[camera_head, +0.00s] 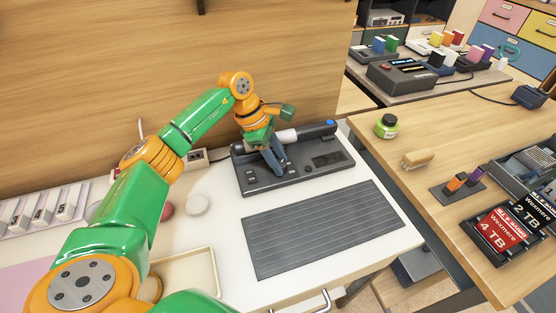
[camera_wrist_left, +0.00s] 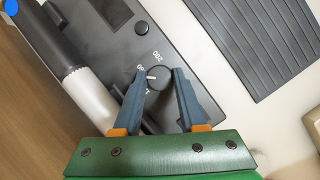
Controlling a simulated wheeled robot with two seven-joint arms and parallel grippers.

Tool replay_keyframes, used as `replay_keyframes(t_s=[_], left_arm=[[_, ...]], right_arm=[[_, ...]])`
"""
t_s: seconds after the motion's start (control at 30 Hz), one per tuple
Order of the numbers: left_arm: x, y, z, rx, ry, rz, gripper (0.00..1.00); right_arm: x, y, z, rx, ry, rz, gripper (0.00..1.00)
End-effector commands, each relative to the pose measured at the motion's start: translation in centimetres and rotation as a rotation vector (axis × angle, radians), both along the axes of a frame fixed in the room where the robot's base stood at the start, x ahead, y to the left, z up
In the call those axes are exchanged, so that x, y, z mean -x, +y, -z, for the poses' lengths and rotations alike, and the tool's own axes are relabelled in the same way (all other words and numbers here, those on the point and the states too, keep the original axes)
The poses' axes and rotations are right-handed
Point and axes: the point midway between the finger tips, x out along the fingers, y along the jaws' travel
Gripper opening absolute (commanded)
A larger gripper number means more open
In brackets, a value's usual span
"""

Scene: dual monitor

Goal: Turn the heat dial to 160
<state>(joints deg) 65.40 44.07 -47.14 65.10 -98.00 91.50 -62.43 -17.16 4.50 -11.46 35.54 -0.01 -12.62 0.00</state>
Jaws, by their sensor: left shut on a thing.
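The heat dial (camera_wrist_left: 156,77) is a small round black knob with a white mark, on a dark grey station (camera_head: 320,172) on the white desk. In the left wrist view my left gripper (camera_wrist_left: 160,75) has its two blue fingers around the dial, shut on it. Printed marks stand around the dial; "200" is readable beside it, while others are partly covered by the fingers. The white mark points toward the left finger in that view. In the head view my left gripper (camera_head: 274,162) reaches down onto the station and hides the dial. My right gripper is not in view.
A white and dark cylindrical tool (camera_head: 290,136) lies along the station's back. A dark ribbed mat (camera_head: 325,228) lies in front of it. A wooden table (camera_head: 415,196) stands at right.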

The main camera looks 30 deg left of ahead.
Motion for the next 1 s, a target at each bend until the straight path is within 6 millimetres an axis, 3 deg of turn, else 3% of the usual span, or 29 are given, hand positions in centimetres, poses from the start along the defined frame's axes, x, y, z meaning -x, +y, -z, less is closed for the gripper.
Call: replay_keyframes(t_s=[0.4,1.0], left_arm=[[-0.14,0.03,0.04,0.000,-0.002,0.215,0.00],[-0.10,0.03,0.08,-0.001,0.002,0.263,0.00]], right_arm=[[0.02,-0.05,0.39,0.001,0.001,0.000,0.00],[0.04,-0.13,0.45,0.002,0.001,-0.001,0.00]])
